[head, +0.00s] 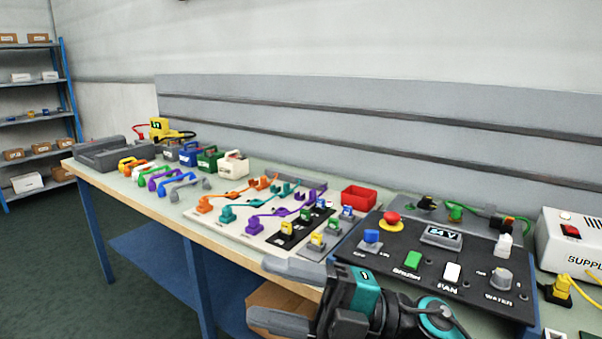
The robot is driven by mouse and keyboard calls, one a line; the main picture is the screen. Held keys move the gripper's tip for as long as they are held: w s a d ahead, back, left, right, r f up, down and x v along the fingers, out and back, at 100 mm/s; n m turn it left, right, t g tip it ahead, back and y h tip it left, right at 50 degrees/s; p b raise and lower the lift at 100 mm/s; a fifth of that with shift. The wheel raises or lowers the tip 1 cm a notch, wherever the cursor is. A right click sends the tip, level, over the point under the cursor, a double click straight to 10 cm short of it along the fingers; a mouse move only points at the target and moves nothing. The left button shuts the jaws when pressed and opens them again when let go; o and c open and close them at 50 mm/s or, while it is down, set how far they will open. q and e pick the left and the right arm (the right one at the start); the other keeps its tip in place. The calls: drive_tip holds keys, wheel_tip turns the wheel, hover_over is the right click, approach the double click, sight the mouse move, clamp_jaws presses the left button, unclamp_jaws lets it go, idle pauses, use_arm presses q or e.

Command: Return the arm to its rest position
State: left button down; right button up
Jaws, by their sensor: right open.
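My right gripper (272,293) shows at the bottom centre of the head view. Its two grey fingers point left and stand apart, with nothing between them. It is in front of the workbench (232,236), by its front edge, near the black control panel (425,262). My right arm behind it has teal and black parts and covers part of the bench edge. My left gripper is not in view.
A white board (228,232) with coloured parts lies mid-bench. A red bin (358,197) and a white supply box (572,243) stand farther right. A cardboard box (275,309) is below the bench. The floor at left is clear.

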drive_tip(key=w+d+f+m+t+h+p, duration=0.1)
drive_tip(key=w+d+f+m+t+h, duration=0.2)
drive_tip(key=d+f+m+t+h, duration=0.5)
drive_tip(key=w+d+f+m+t+h, duration=0.2)
drive_tip(key=d+f+m+t, duration=0.15)
drive_tip(key=m+t, duration=0.85)
drive_tip(key=s+d+f+m+g+h, duration=0.3)
drive_tip(key=s+f, duration=0.1)
drive_tip(key=f, duration=0.3)
drive_tip(key=s+d+f+m+g+h, duration=0.3)
drive_tip(key=s+f+m, duration=0.1)
drive_tip(key=f, duration=0.3)
drive_tip(key=s+d+f+m+g+h, duration=0.2)
drive_tip(key=s+f, duration=0.3)
drive_tip(key=f, duration=0.3)
drive_tip(key=shift+s+d+m+g+h+p, duration=0.15)
drive_tip(key=shift+d+m+g+h+p, duration=0.25)
drive_tip(key=shift+m+g+h, duration=0.3)
drive_tip(key=shift+f, duration=0.1)
